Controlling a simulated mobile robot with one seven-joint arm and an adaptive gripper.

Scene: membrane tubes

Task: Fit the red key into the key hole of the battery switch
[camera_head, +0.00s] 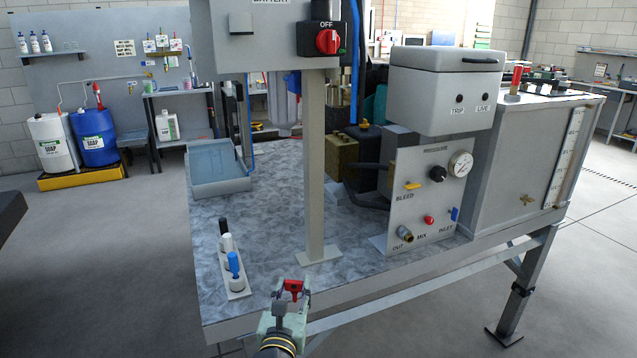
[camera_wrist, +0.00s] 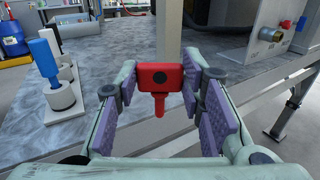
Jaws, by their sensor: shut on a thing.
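The red key (camera_wrist: 160,80) is between the finger pads of my gripper (camera_wrist: 160,92) in the wrist view. Its wide head with a dark round spot is up and its narrow stem points down. In the head view my gripper (camera_head: 293,290) holds the red key (camera_head: 292,287) at the front edge of the bench, low in front of the post. The battery switch (camera_head: 327,40) is a red knob on a dark plate marked OFF, on a grey box high above the bench. A key hole cannot be made out.
A grey post (camera_head: 314,160) carries the box above the bench (camera_head: 270,200). A small rack with black, white and blue handles (camera_head: 234,265) stands left of my gripper. A panel with a gauge (camera_head: 430,190) stands to the right.

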